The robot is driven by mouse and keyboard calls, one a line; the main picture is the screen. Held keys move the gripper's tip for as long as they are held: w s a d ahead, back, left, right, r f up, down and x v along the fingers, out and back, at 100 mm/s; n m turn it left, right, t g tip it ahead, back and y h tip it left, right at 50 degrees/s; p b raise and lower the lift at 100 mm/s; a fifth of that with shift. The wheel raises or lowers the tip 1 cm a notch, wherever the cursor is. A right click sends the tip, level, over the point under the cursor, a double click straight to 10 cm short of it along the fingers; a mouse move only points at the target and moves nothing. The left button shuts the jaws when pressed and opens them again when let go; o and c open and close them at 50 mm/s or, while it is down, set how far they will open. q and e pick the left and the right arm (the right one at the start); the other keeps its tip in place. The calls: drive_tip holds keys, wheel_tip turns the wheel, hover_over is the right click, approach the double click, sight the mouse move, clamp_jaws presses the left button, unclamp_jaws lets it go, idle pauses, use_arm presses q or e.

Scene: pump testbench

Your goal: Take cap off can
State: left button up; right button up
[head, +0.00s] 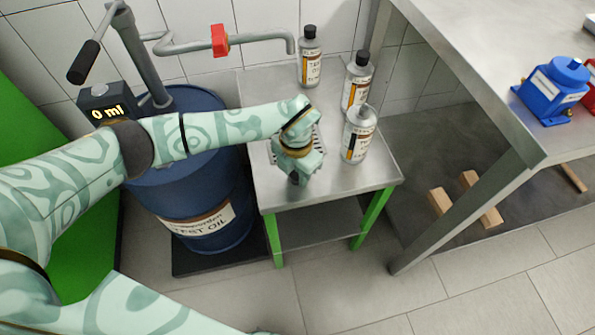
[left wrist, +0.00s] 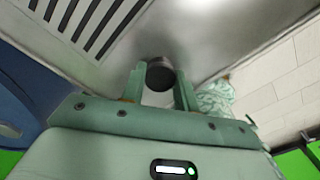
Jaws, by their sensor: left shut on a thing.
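My left gripper (head: 295,172) is over the front part of the small metal table, pointing down. In the left wrist view its two fingers (left wrist: 159,88) are shut on a round black cap (left wrist: 160,72). The cap also shows as a dark spot below the gripper in the head view (head: 294,179). I cannot tell whether the cap touches the tabletop. The nearest grey can (head: 359,138) stands upright just right of the gripper, and its top shows no black cap. Two more cans, with black caps on, stand behind it (head: 356,82) (head: 310,60). My right gripper is not in view.
The small table (head: 340,185) has a slotted grate (left wrist: 85,20) beside the gripper. A blue oil drum (head: 205,190) with a pump and pipe (head: 255,39) stands left. A higher metal bench (head: 470,50) with a blue device (head: 553,90) is at right.

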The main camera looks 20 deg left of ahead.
sight(297, 174)
use_arm(q)
drive_tip(key=shift+f, duration=0.1)
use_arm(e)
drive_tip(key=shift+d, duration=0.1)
use_arm(q)
drive_tip(key=o, duration=1)
drive_tip(key=shift+o, duration=0.4)
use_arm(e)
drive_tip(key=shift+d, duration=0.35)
use_arm(q)
wheel_tip(297, 174, up, 12)
drive_tip(key=p, duration=0.5)
drive_tip(key=shift+r+p, duration=0.2)
drive_tip(key=shift+p, duration=0.1)
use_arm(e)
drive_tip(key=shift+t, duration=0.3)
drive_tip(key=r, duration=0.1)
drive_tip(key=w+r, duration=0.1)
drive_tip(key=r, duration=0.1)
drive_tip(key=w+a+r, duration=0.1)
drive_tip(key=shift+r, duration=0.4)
use_arm(q)
drive_tip(key=shift+f, duration=0.1)
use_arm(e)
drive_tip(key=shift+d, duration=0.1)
